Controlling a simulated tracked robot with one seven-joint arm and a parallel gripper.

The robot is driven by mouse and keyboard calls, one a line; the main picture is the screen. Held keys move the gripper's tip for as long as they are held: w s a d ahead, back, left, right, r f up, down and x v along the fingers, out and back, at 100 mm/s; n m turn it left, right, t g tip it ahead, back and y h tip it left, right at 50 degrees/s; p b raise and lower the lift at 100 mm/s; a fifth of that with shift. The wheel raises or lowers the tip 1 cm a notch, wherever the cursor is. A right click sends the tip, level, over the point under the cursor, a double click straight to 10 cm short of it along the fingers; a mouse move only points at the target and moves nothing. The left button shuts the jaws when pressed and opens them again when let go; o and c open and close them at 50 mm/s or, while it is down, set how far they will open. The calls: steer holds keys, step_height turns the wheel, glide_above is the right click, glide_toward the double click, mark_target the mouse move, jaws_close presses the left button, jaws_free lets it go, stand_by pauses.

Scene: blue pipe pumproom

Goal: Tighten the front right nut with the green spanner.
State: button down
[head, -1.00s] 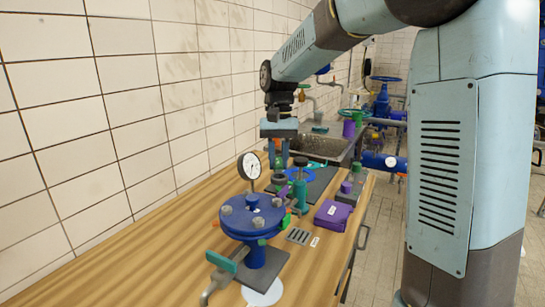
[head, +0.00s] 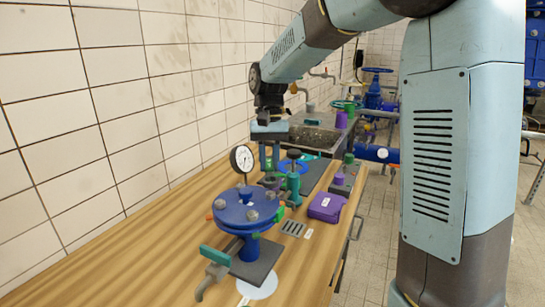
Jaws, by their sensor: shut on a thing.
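The blue round flange (head: 246,210) stands on a grey plate on the wooden bench, with several grey nuts on its top. The front right nut (head: 252,215) sits near the flange's front edge. My gripper (head: 269,164) points down above the bench, behind the flange and apart from it. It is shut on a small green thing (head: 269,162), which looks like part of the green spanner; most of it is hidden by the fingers. No spanner shows on the front right nut.
A pressure gauge (head: 241,158) rises behind the flange. A teal-handled pipe (head: 214,262) sticks out in front. A green-teal post (head: 294,182), a purple case (head: 327,207) and a slotted plate (head: 293,228) stand right of it. The bench's front left is clear.

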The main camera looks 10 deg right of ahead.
steer(key=shift+x, duration=0.8)
steer(key=shift+w+f, duration=0.2)
steer(key=shift+f, duration=0.85)
steer(key=s+d+m+t+y, duration=0.1)
steer(key=s+d+m, duration=0.4)
steer(key=m, duration=0.8)
steer(key=shift+m+t+y, duration=0.3)
steer(key=shift+m+y, duration=0.1)
steer(key=shift+y, duration=0.2)
steer(key=shift+w, duration=0.1)
steer(key=shift+w+a+n, duration=0.4)
steer(key=shift+a+n, duration=0.05)
steer(key=shift+n, duration=0.55)
